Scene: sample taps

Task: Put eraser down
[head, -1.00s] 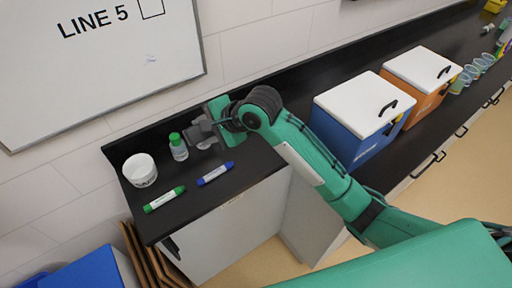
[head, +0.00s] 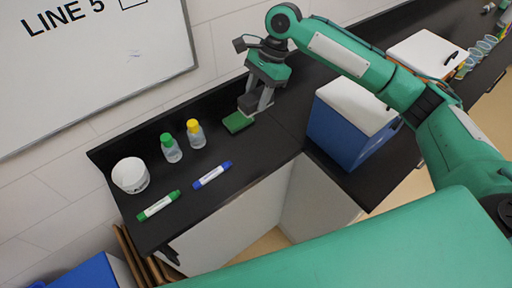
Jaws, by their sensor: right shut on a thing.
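A green eraser (head: 236,123) is at the tips of my right gripper (head: 251,108), low over the black counter near its back edge. The gripper is shut on it and points down. I cannot tell whether the eraser touches the counter. The whiteboard (head: 90,62), marked LINE 5, hangs on the wall at the upper left. My left gripper is not in view.
Left of the eraser stand a yellow-capped bottle (head: 196,134), a green-capped bottle (head: 171,149) and a white tub (head: 130,175). A blue marker (head: 212,175) and a green marker (head: 158,205) lie in front. A blue cooler box (head: 345,130) stands to the right.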

